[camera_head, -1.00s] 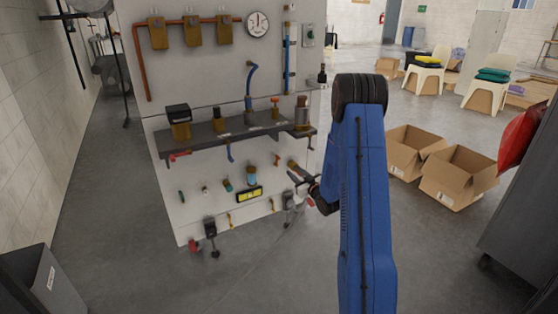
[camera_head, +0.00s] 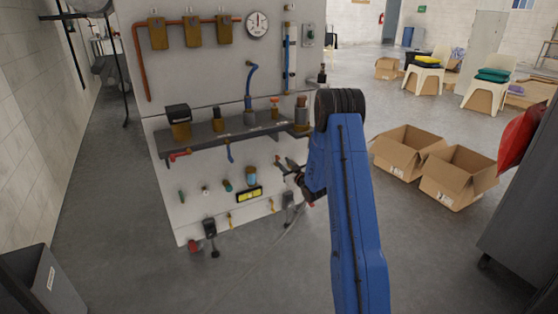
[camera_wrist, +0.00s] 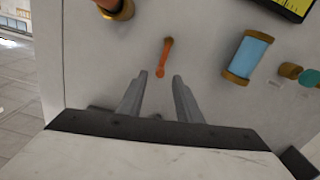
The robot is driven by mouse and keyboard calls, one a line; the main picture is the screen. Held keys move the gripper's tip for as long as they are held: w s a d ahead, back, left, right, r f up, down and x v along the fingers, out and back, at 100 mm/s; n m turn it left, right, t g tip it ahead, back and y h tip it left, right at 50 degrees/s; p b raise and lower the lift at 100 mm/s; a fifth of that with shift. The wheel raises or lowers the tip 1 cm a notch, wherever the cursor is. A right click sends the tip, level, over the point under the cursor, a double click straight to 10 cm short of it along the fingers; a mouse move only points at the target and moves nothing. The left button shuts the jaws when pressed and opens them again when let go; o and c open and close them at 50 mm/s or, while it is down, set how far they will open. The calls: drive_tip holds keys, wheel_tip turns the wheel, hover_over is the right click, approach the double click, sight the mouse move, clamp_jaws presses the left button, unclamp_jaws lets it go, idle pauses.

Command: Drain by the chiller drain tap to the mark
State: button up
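My gripper (camera_head: 283,166) is at the right part of the white panel (camera_head: 205,78). In the wrist view my gripper (camera_wrist: 162,77) is open, with a small orange-red lever (camera_wrist: 165,56) on the panel showing between its fingertips. No contact is clear. I cannot make out a mark.
Cardboard boxes (camera_head: 408,152) lie on the floor to the right.

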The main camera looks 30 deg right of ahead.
sight(279, 159)
drive_tip(key=shift+w+a, duration=0.15)
drive_tip(key=shift+w, duration=2.65)
clamp_jaws()
